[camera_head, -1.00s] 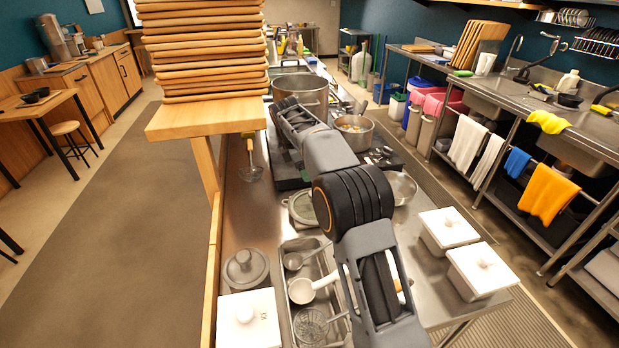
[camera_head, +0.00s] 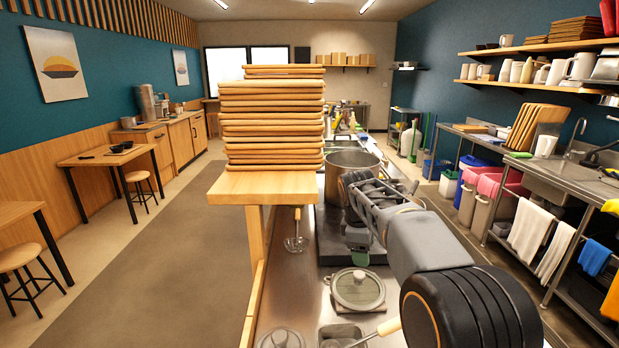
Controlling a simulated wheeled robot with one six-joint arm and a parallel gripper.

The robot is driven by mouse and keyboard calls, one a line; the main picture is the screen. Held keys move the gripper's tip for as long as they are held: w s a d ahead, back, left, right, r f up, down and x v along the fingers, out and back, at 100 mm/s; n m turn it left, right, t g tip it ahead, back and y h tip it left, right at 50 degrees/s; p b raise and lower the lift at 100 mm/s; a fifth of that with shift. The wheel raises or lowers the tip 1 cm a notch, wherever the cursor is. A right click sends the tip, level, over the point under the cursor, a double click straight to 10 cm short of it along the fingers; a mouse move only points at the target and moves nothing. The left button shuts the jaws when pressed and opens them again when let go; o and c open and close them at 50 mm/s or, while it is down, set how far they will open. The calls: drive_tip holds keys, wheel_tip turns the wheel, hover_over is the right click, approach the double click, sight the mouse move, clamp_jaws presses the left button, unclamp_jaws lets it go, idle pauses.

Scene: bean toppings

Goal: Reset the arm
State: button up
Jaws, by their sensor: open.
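My gripper (camera_head: 362,195) is at the far end of my arm, in the middle right of the head view. It is open, though its fingers are dark and small and partly hidden by its own frame. I see nothing held in it. It is in front of the large steel pot (camera_head: 352,160) in the picture and covers part of its lower right side. I cannot tell whether it touches the pot. My arm runs from the lower right up to the gripper, with a large black ribbed joint near the bottom edge.
A tall stack of wooden trays (camera_head: 272,120) stands on a wooden shelf (camera_head: 262,188) left of the pot. A lidded pot (camera_head: 357,289) and a whisk (camera_head: 297,232) are on the steel counter. A sink counter (camera_head: 545,170) lines the right. The floor (camera_head: 165,260) at left is open.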

drive_tip(key=s+f+m+t+y, duration=0.1)
drive_tip(key=s+f+m, duration=0.2)
drive_tip(key=s, duration=0.9)
drive_tip(key=s+d+f+m+t+y, duration=0.1)
drive_tip(key=s+f+m, duration=0.1)
drive_tip(key=s+m, duration=0.8)
drive_tip(key=shift+s+d+f+t+p, duration=0.3)
drive_tip(key=shift+s+f+p, duration=0.15)
drive_tip(key=shift+s, duration=0.55)
